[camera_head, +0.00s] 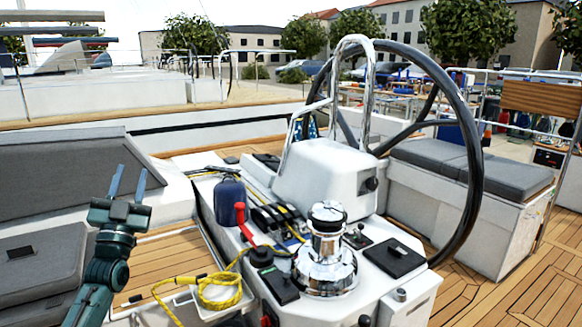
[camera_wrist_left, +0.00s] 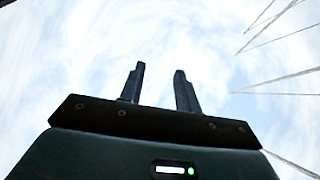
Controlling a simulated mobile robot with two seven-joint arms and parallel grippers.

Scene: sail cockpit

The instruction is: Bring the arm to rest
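My left arm comes in from the lower left in the head view. Its gripper (camera_head: 128,182) points upward with its two fingers apart, and nothing is between them. It stands in front of the grey seat cushions, clear of the console to its right. In the left wrist view the same gripper (camera_wrist_left: 158,85) shows two separated dark fingers against open sky, with thin lines at the right. My right gripper is not in view.
A chrome winch (camera_head: 325,265) stands on the white console beside a red-handled lever (camera_head: 242,222). A yellow rope (camera_head: 215,295) lies coiled right of my left arm. A large black steering wheel (camera_head: 475,160) rises behind. Grey cushions (camera_head: 60,180) line the left.

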